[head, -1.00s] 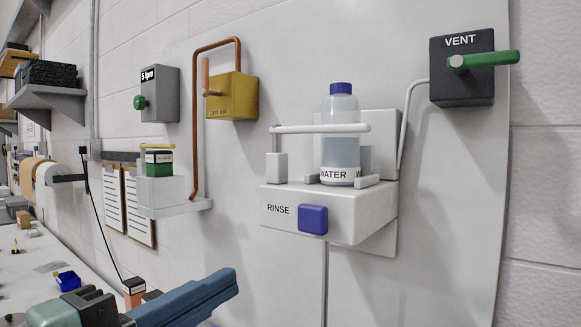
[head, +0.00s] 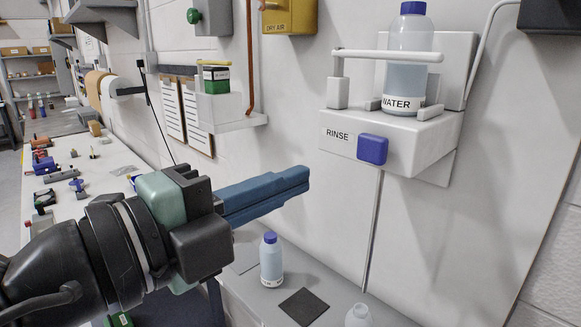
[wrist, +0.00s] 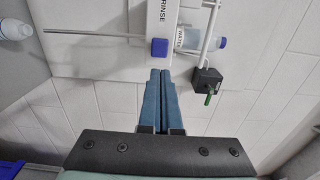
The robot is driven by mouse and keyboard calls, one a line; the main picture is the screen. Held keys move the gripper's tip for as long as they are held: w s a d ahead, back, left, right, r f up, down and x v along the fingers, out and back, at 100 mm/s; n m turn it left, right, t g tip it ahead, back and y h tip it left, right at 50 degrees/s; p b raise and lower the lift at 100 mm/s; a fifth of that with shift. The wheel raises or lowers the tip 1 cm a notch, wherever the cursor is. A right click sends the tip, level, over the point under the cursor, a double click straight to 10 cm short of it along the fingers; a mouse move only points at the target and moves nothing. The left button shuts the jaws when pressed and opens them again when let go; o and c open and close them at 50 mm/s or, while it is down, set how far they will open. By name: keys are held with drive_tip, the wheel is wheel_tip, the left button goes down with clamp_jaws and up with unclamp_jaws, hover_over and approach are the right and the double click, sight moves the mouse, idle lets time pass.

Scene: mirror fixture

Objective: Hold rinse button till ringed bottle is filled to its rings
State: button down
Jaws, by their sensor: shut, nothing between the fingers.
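The blue rinse button (head: 372,149) sits on the front of the white RINSE box (head: 420,150); it also shows in the wrist view (wrist: 159,48). My gripper (head: 306,178) is shut and empty, left of and slightly below the button in the head view, apart from it. In the wrist view its closed blue fingertips (wrist: 160,72) point toward the button. A thin tube (head: 372,235) runs down from the box toward an open-topped pale bottle (head: 357,316), cut off by the bottom edge. I cannot make out rings or its level.
A blue-capped WATER bottle (head: 408,65) stands on the box behind a white bar (head: 390,56). Another blue-capped bottle (head: 271,258) stands on the counter beside a dark square pad (head: 304,306). A white holder with a green box (head: 216,80) is on the wall.

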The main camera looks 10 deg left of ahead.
drive_tip(key=p, duration=0.5)
approach(374, 145)
drive_tip(key=x, duration=0.5)
drive_tip(key=shift+w+f, duration=0.2)
drive_tip(key=shift+w, duration=0.05)
drive_tip(key=shift+w+d+f+p, duration=0.15)
drive_tip(key=shift+w+d+p, duration=0.15)
drive_tip(key=shift+w+p, duration=0.3)
drive_tip(key=shift+w+d+f+b, duration=0.1)
drive_tip(key=shift+f+b, duration=0.1)
drive_tip(key=shift+b, duration=0.2)
drive_tip(key=shift+w+d+b, duration=0.3)
drive_tip(key=shift+w+b, duration=0.15)
drive_tip(key=shift+b, duration=0.5)
drive_tip(key=shift+d+r, duration=0.15)
drive_tip(key=shift+r, duration=0.2)
drive_tip(key=shift+d+r, duration=0.15)
